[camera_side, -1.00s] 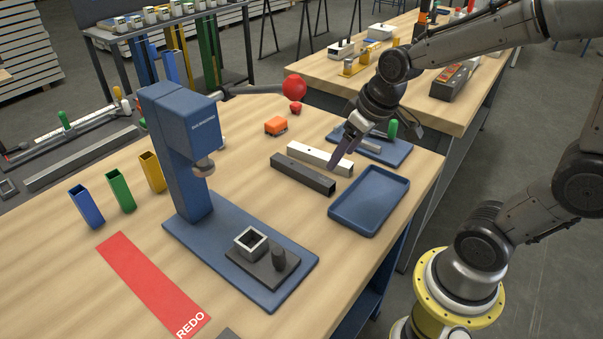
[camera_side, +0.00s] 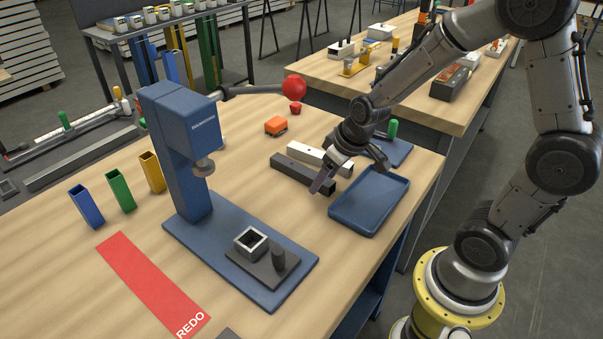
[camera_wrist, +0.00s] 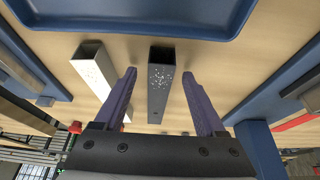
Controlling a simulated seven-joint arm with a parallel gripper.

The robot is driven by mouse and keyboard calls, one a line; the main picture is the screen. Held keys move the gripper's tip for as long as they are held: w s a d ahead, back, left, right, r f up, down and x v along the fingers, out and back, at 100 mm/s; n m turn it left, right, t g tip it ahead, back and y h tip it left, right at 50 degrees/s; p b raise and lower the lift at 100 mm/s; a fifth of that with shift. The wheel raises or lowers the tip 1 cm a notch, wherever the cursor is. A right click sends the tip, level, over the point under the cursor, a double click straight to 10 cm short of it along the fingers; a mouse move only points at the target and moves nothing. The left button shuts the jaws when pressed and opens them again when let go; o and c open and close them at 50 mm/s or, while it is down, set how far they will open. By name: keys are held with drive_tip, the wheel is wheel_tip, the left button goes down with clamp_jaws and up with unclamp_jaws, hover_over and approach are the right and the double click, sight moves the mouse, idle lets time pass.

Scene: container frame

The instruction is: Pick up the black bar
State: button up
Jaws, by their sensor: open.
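The black bar (camera_side: 292,172) is a dark square tube lying on the wooden table beside a white bar (camera_side: 318,158). My gripper (camera_side: 321,181) is at the bar's right end in the side view and hides part of that end. In the wrist view the black bar (camera_wrist: 160,86) lies between the two purple fingers of my gripper (camera_wrist: 160,92), which are apart with space on both sides. The white bar (camera_wrist: 94,77) is just outside the left finger there. I cannot tell how far the fingertips are above the table.
An empty blue tray (camera_side: 357,222) is just right of the bars; it also shows at the top of the wrist view (camera_wrist: 130,28). A blue press (camera_side: 185,135) stands to the left, with a red-knobbed lever (camera_side: 294,86).

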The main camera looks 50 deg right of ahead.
clamp_jaws()
drive_tip(key=shift+r, duration=0.1)
idle(0.4)
